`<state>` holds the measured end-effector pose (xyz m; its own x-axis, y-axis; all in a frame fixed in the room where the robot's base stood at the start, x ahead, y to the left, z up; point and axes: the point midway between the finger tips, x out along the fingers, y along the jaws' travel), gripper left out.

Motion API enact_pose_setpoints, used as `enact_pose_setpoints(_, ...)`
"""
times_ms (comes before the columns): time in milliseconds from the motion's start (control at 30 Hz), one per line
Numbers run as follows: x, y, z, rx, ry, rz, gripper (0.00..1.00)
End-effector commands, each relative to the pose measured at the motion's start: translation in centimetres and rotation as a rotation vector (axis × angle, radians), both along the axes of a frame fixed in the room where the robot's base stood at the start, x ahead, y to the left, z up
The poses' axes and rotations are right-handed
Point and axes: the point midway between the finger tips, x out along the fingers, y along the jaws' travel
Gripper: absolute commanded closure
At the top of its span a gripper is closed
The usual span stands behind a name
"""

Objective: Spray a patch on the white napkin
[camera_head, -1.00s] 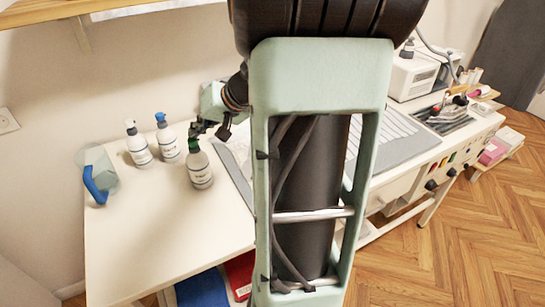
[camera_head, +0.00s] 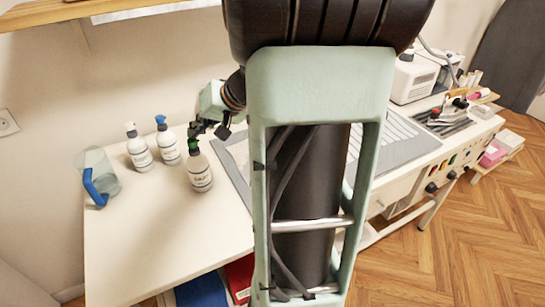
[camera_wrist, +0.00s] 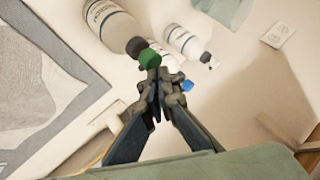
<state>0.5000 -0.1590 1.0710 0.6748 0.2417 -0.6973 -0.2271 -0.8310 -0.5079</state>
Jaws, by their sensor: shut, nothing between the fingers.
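A spray bottle with a green top (camera_head: 199,173) stands upright on the white table. My gripper (camera_head: 194,133) is right at its top, with the fingertips shut and empty. In the wrist view the fingertips (camera_wrist: 158,76) are beside the green cap (camera_wrist: 149,58); I cannot tell whether they touch it. A blue-topped bottle (camera_head: 168,150) and a white-topped bottle (camera_head: 139,153) stand to the left. I cannot make out the white napkin; my arm covers part of the table.
A clear jug with a blue handle (camera_head: 96,183) stands at the table's left end. A grey mat (camera_head: 406,148) lies behind my arm. An iron (camera_head: 450,104) and a white machine (camera_head: 414,78) are at the right. The front left tabletop (camera_head: 140,235) is clear.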

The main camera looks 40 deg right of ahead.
Motion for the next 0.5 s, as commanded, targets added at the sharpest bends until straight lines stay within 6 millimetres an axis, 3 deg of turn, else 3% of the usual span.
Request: enact_pose_setpoints(500,0.0,0.0,5.4,-0.001,-0.002,0.000,1.00)
